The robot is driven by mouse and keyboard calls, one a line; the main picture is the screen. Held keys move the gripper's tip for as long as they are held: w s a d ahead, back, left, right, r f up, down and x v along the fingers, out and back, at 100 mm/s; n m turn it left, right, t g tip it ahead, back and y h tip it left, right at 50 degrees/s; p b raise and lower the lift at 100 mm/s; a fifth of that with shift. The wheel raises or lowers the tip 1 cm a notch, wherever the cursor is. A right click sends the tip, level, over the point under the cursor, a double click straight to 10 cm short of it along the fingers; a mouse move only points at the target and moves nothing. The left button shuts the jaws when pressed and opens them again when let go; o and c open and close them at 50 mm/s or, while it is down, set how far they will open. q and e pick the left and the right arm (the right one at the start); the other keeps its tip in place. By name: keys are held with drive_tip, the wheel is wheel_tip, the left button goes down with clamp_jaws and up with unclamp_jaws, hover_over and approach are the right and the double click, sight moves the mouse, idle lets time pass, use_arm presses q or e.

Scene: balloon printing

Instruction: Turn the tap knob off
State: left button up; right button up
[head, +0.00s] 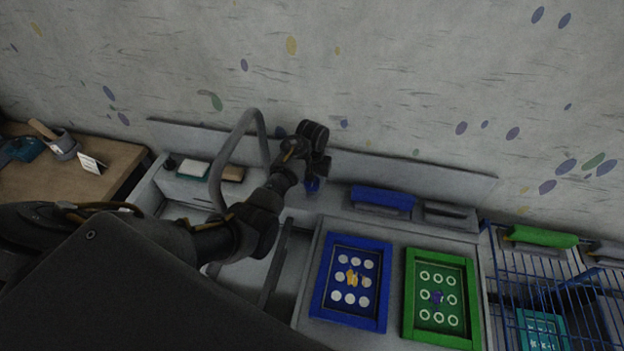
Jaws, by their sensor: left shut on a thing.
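A grey curved tap (247,122) arches over the sink area (286,268) in the head view. My left arm reaches in from the left, passing in front of the tap's base. My left gripper (314,180) is at the back of the counter, to the right of the tap. It is shut on a small blue tap knob (312,185), mostly hidden by the gripper. How far the knob is turned cannot be seen. My right gripper is out of view.
Blue (331,311) and green (411,319) framed panels lie on the counter at right. Behind them are a blue-topped block (383,198) and a grey block (450,214). A blue wire basket (497,284) stands far right. A wooden table (118,158) is at left.

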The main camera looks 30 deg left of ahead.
use_arm(q)
drive_tip(key=shift+m, duration=1)
drive_tip(key=o, duration=1)
drive_tip(key=shift+c, duration=0.2)
